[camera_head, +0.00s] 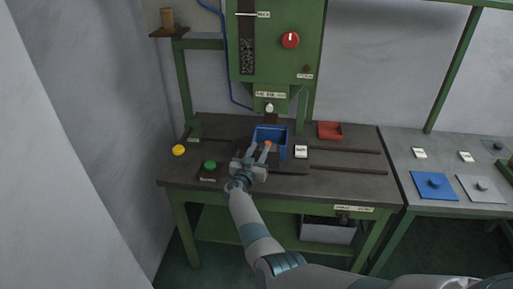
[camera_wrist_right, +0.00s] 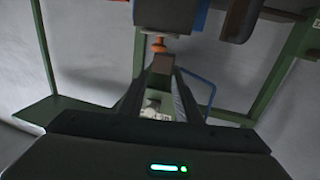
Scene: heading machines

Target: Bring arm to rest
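My right arm reaches in from the lower right in the head view. My right gripper (camera_head: 260,153) is over the front of the dark workbench (camera_head: 340,185), with its fingers pointing at a blue bin (camera_head: 284,136). The two fingers stand apart, with a gap between them. A small orange thing (camera_head: 268,144) shows at the fingertips by the bin; I cannot tell whether it touches them. In the right wrist view both fingers (camera_wrist_right: 161,80) show apart, and an orange piece (camera_wrist_right: 158,46) is beyond their tips. My left gripper is not in view.
A green machine (camera_head: 270,70) with a red knob (camera_head: 290,40) stands behind the bin. A green button (camera_head: 210,165) and yellow knob (camera_head: 178,150) are left of my gripper. A red tray (camera_head: 330,130) is at back right. A grey side table (camera_head: 400,163) adjoins the bench.

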